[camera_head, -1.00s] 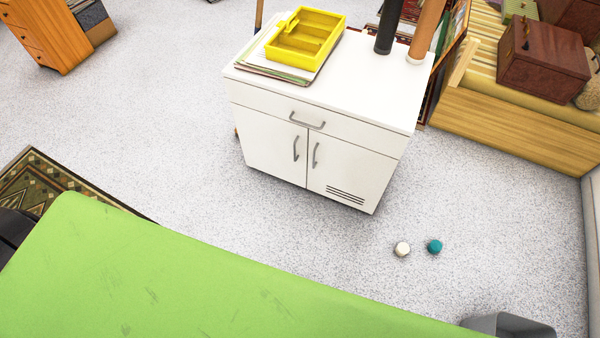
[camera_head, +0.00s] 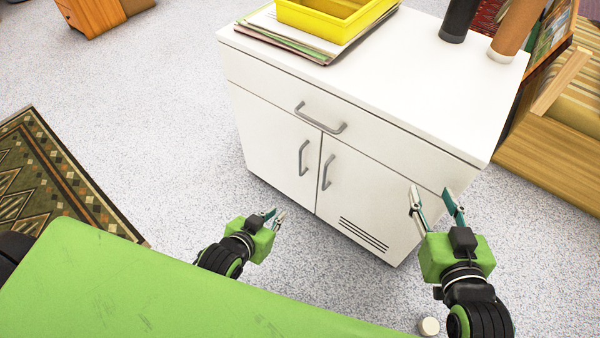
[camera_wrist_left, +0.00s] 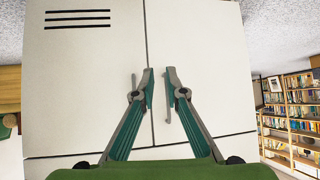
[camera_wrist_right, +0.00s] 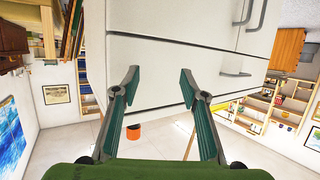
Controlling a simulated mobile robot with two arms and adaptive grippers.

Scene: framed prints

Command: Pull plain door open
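A white cabinet (camera_head: 400,95) has two lower doors below a drawer. The plain door (camera_head: 265,140) is the left one and looks shut, with an upright grey handle (camera_head: 303,158) near the centre seam. My left gripper (camera_head: 273,215) is open and empty, apart from the cabinet in front of the doors. In the left wrist view, the plain door (camera_wrist_left: 205,70) is on the right, and the fingertips (camera_wrist_left: 159,76) overlap the seam, close to the handles in the picture. My right gripper (camera_head: 433,198) is open and empty in front of the cabinet's right side.
The other door (camera_head: 350,195) has slots and its own handle (camera_head: 327,172); the drawer handle (camera_head: 320,118) is above. A yellow tray (camera_head: 335,20) sits on papers on top. A white round object (camera_head: 429,326) lies on the floor.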

